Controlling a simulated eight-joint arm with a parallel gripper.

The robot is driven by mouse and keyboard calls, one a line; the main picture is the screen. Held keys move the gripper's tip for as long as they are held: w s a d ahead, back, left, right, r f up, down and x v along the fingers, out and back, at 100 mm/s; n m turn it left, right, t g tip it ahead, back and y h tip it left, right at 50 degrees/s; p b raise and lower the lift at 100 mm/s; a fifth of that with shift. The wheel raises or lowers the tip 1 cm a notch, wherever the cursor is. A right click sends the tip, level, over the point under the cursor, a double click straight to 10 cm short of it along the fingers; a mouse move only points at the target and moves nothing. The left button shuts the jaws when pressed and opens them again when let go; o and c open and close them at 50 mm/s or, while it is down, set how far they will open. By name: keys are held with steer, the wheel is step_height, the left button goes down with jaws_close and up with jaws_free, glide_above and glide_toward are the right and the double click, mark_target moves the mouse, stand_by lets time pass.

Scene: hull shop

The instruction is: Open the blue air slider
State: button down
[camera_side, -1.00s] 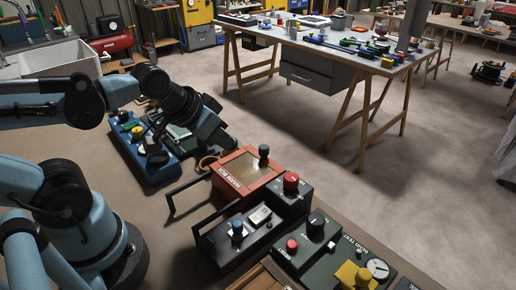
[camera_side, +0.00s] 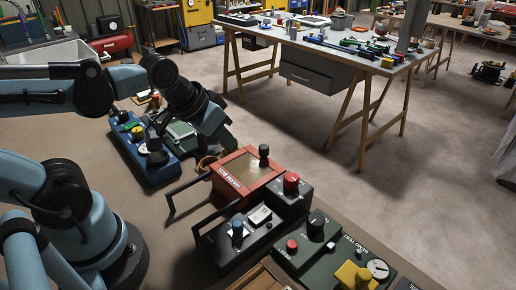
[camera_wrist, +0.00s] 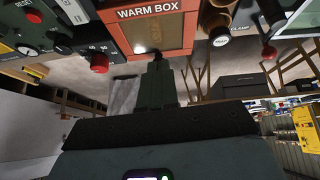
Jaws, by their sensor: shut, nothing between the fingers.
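A blue control panel (camera_side: 143,158) lies at the back left of the bench in the side view, with small yellow, green and black knobs. A blue knob (camera_side: 237,226) stands on a black panel (camera_side: 222,247) at the front. I cannot tell which of these carries the air slider, and no slider shows clearly in the wrist view. My gripper (camera_wrist: 158,68) is shut and empty in the wrist view, its fingers together below the red-brown warm box (camera_wrist: 158,38).
The warm box (camera_side: 243,171) sits between the blue and black panels. A black bar handle (camera_side: 187,184) stands out to its left. A green panel (camera_side: 318,243) with a red button and a gauge lies at the front right. A trestle table (camera_side: 330,55) stands well behind.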

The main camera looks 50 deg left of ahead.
mark_target(238, 229)
steer(key=w+d+r+n+g+h, duration=0.1)
steer(key=w+d+r+n+g, duration=0.1)
steer(key=d+g, duration=0.5)
steer(key=shift+w+n+g+h, duration=0.4)
steer(key=shift+w+n+g, duration=0.2)
steer(key=shift+n+g, duration=0.85)
steer(key=shift+d, duration=0.1)
steer(key=x, duration=1)
steer(key=shift+s+d, duration=0.25)
steer(key=shift+s, duration=0.35)
steer(key=shift+s+d, duration=0.25)
steer(key=shift+s, duration=0.3)
steer(key=shift+s+d, duration=0.35)
steer(key=shift+s, duration=0.3)
